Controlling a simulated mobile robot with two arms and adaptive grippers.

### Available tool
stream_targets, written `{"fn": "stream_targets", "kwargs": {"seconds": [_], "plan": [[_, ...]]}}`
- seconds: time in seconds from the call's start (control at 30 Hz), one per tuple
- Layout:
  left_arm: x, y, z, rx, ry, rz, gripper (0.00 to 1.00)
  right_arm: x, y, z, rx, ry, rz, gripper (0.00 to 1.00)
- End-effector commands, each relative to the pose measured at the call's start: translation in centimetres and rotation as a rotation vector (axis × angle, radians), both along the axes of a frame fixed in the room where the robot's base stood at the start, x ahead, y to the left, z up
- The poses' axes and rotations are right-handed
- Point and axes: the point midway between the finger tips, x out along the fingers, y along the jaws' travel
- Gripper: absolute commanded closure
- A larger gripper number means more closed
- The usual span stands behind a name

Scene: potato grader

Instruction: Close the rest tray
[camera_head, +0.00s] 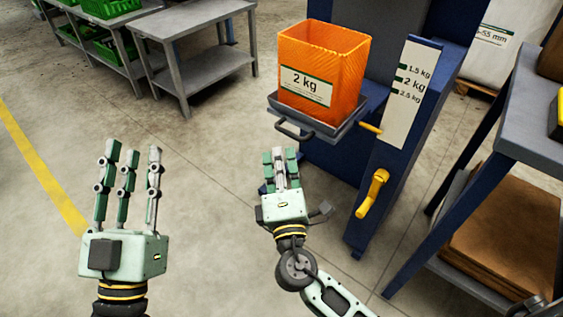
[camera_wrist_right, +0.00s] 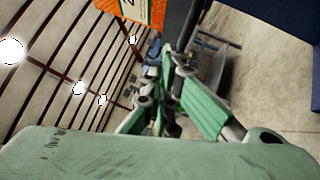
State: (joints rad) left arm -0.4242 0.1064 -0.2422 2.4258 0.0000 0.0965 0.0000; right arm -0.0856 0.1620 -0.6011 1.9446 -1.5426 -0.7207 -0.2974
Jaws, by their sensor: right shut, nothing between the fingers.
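The rest tray (camera_head: 330,131) is a dark grey shelf with a black handle (camera_head: 293,131) at its front left edge. It juts out from the blue machine, and an orange 2 kg bin (camera_head: 325,65) stands upright on it. My right gripper (camera_head: 281,157) is shut and empty. In the head view it appears just below the handle; I cannot tell if they touch. In the right wrist view its green fingers (camera_wrist_right: 170,105) are close together, with part of the orange bin (camera_wrist_right: 135,10) above them. My left gripper (camera_head: 128,152) is open and empty at the left, away from the tray.
The blue machine (camera_head: 360,215) carries a white weight scale plate (camera_head: 412,92) and a yellow crank (camera_head: 371,193). A blue-legged table (camera_head: 530,120) stands at the right. Grey tables (camera_head: 205,70) with green crates are at the back left. The floor between is clear.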

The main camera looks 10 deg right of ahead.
Motion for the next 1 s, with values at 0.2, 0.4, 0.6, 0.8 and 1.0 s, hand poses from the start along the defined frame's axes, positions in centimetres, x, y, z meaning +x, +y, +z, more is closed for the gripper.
{"fn": "stream_targets", "kwargs": {"seconds": [0.2,0.4,0.6,0.8,1.0], "plan": [[0.0,0.0,-0.1,0.001,0.003,0.000,0.71,4.8,-0.5,1.1,0.001,-0.003,0.000,1.00],[0.2,0.0,-0.3,0.005,0.015,0.001,0.71,7.1,-2.4,1.9,-0.001,-0.002,-0.001,1.00],[0.3,0.0,-0.5,0.008,0.027,0.001,0.71,8.0,-3.5,2.2,0.000,0.000,0.000,1.00],[0.4,-0.1,-0.6,0.010,0.034,0.001,0.71,8.1,-3.7,2.2,0.001,0.000,0.000,1.00],[0.4,0.0,-0.6,0.010,0.034,0.001,0.71,8.1,-3.7,2.2,0.001,0.000,0.000,1.00]]}}
